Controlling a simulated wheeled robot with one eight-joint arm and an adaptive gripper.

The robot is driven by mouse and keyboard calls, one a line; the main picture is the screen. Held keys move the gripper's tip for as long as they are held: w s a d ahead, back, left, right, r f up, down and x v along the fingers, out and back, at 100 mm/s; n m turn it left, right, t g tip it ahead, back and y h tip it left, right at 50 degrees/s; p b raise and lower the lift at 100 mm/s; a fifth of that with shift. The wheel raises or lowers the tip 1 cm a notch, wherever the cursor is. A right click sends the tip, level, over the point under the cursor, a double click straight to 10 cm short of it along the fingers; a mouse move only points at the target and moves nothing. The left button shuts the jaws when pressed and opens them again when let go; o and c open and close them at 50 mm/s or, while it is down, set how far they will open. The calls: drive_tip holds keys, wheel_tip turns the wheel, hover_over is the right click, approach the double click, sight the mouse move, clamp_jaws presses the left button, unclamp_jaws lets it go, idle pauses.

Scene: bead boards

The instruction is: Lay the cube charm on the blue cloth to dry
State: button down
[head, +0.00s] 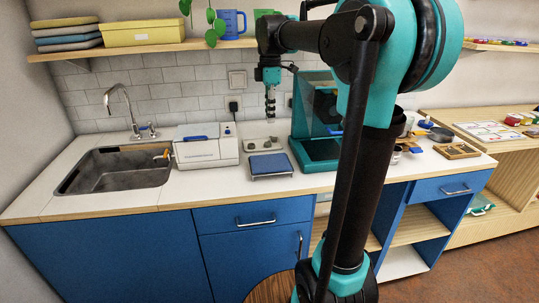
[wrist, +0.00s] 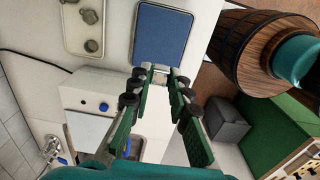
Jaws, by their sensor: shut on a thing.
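The blue cloth (head: 270,163) lies flat on a pale-rimmed board on the counter. It also shows at the top of the wrist view (wrist: 161,34). My gripper (head: 270,119) hangs pointing down over the counter, behind the cloth in the head view. In the wrist view its green fingers converge at the tips (wrist: 160,74), just short of the cloth's near edge in the picture. They are shut on a small pale piece (wrist: 160,78), taken as the cube charm. The fingers mostly hide it, so its shape is unclear.
A pale tray (head: 250,147) with several grey pieces sits behind the cloth. A white machine (head: 207,151) stands left of it, a teal open-fronted machine (head: 318,151) to the right. The sink (head: 115,170) is far left. A shelf (head: 160,48) runs above.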

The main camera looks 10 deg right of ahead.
sight(270, 162)
wheel_tip(270, 162, down, 16)
drive_tip(key=shift+r, duration=0.25)
drive_tip(key=shift+f, duration=0.15)
drive_tip(key=c, duration=1.4)
unclamp_jaws()
wheel_tip(270, 162, up, 12)
drive_tip(key=shift+r, duration=0.2)
